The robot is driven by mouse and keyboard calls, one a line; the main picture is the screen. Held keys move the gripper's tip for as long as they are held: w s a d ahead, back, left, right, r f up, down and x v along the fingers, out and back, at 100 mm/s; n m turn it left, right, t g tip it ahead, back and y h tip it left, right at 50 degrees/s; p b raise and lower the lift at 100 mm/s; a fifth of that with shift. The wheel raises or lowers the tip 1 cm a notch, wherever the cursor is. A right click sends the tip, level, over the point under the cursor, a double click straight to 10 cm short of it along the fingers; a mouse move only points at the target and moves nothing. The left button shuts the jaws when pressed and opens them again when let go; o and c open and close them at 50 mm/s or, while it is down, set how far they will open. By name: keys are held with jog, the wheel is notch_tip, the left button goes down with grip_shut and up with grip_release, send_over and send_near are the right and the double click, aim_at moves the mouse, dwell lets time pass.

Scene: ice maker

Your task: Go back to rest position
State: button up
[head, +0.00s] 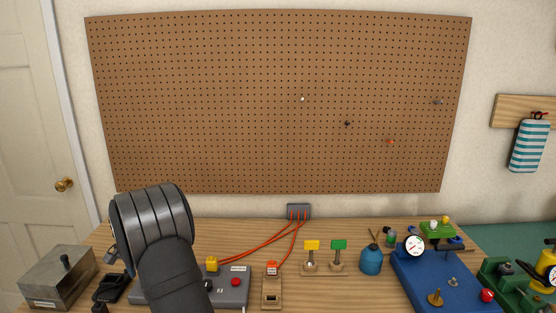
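My dark grey arm rises from the bottom edge in the head view, with a thick ribbed, rounded joint at its top in front of the left part of the table. My gripper's fingers do not show, so I cannot see whether they are open or hold anything. The arm hides part of a grey control box (233,291) with a red button, a black switch and a yellow plug.
A metal box (58,279) with a black knob stands left on the wooden table. Red cables run to a wall socket box (298,211). To the right are yellow (312,245) and green (338,245) signs, a blue bottle (371,260) and a blue base (425,288) with a gauge. A pegboard (270,70) stands behind.

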jog(key=shift+f, duration=1.35)
notch_tip(320, 180, up, 18)
notch_tip(320, 180, down, 18)
jog(key=shift+r, duration=0.25)
jog(key=shift+f, duration=0.3)
jog(key=n, duration=0.8)
jog(key=shift+n, duration=0.4)
jog(key=n, duration=0.3)
jog(key=shift+n, duration=2.6)
